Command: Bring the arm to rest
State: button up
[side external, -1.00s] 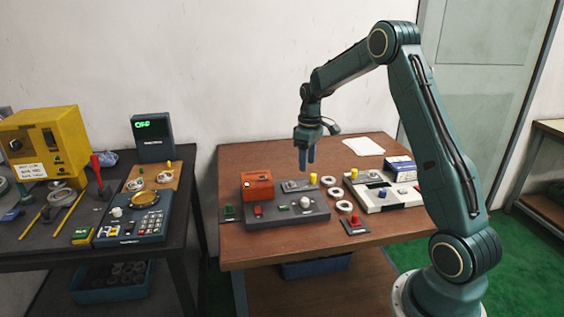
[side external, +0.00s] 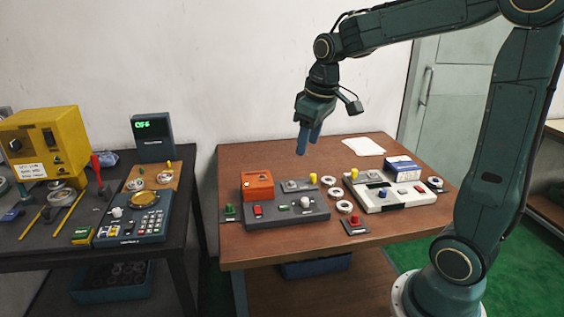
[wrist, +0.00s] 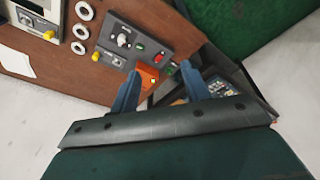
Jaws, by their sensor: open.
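My gripper (side external: 309,143) is open and empty. In the side external view it hangs from my raised arm, well above the back part of the brown table (side external: 300,246), with its fingers pointing down. In the wrist view my two blue fingers (wrist: 160,90) stand apart with nothing held between them. An orange box (wrist: 148,75) shows between and beyond them. That orange box also shows in the side external view (side external: 257,185), below and left of my gripper. The fingers touch nothing that I can see.
A grey control panel (side external: 287,213), several bearing rings (side external: 345,206), a white fixture (side external: 390,196) and a blue-white box (side external: 403,168) are on the brown table. A dark bench (side external: 170,250) at left bears a yellow machine (side external: 43,147) and a scale. The air around my gripper is clear.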

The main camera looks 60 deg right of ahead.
jog(key=s+a+t, duration=0.1)
jog(key=s+a, duration=0.4)
jog(key=s, duration=0.3)
jog(key=s+a+r+t, duration=0.1)
jog(key=s+a+t, duration=0.1)
jog(key=s+a, duration=0.3)
jog(key=s, duration=0.3)
jog(key=shift+s+m+y, duration=0.3)
jog(key=shift+s, duration=0.1)
